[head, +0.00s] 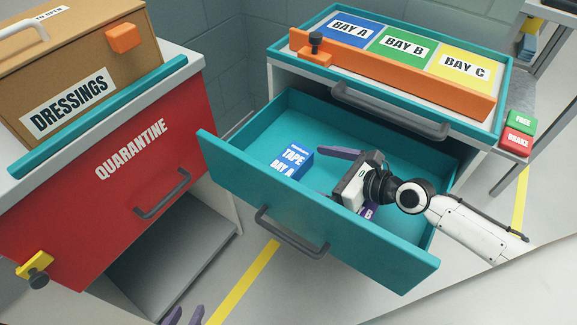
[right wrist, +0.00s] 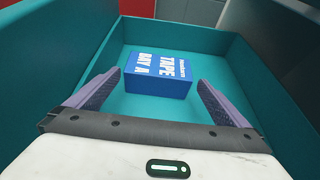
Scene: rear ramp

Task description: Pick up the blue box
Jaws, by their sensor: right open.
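The blue box (head: 293,162), lettered TAPE BAY A, sits on the floor of the open teal drawer (head: 310,208), towards its left end in the head view. In the right wrist view the blue box (right wrist: 158,75) lies ahead of the fingers, roughly centred, with nothing gripped. My right gripper (head: 338,180) is inside the drawer, to the right of the box. Its purple fingers (right wrist: 158,95) are spread apart and empty. Only the purple fingertips of my left gripper (head: 184,316) show at the bottom edge, apart, away from the drawer.
The drawer's front panel (head: 310,225) and side walls surround the box. Above is a top tray with bays A, B, C and an orange bar (head: 390,75). A red QUARANTINE cabinet (head: 110,165) bearing a DRESSINGS case (head: 75,70) stands left. FREE and BRAKE blocks (head: 518,130) sit right.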

